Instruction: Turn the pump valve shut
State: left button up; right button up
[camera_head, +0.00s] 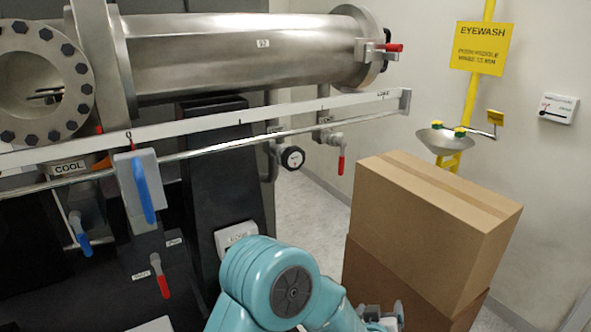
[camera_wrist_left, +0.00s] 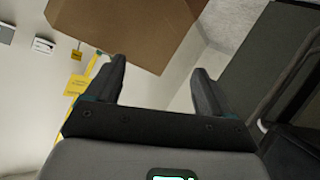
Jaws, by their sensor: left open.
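Several lever valves show in the head view, and I cannot tell from their labels which is the pump valve. A red-handled lever (camera_head: 160,277) hangs low on the black front, beside small unreadable labels. A large blue lever (camera_head: 143,188) hangs on a grey box above it. Another red lever (camera_head: 341,160) hangs down from the pipe fitting beside a round gauge (camera_head: 292,158). My left gripper (camera_head: 385,316) is low in front of the cardboard boxes, apart from all these levers. In the wrist view the left gripper (camera_wrist_left: 160,72) is open and empty. My right gripper is out of view.
Two stacked cardboard boxes (camera_head: 432,215) stand right of centre; cardboard also shows ahead in the wrist view (camera_wrist_left: 125,30). A steel chamber (camera_head: 230,50) and a long rail (camera_head: 230,122) cross above the valves. A yellow eyewash stand (camera_head: 443,140) is behind the boxes.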

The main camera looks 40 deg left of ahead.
pick_arm(q)
jog(key=a+r+n+y, duration=0.2)
jog(key=r+n+y, duration=0.3)
jog(key=r, duration=0.6)
jog(key=a+r+n+y, duration=0.3)
jog(key=r+n+y, duration=0.1)
jog(key=r, duration=0.8)
jog(key=n+g+y+p, duration=0.4)
jog(key=n+g+p, duration=0.1)
jog(key=n+g, duration=0.35)
send_near(295, 160)
jog(key=shift+t, duration=0.45)
jog(key=x, duration=1)
jog(key=shift+s+a, duration=0.15)
jog(key=shift+s, duration=0.15)
jog(key=shift+w+a+f, duration=0.1)
jog(key=shift+w+a, duration=0.05)
jog(key=shift+a, duration=0.05)
jog(key=c, duration=1)
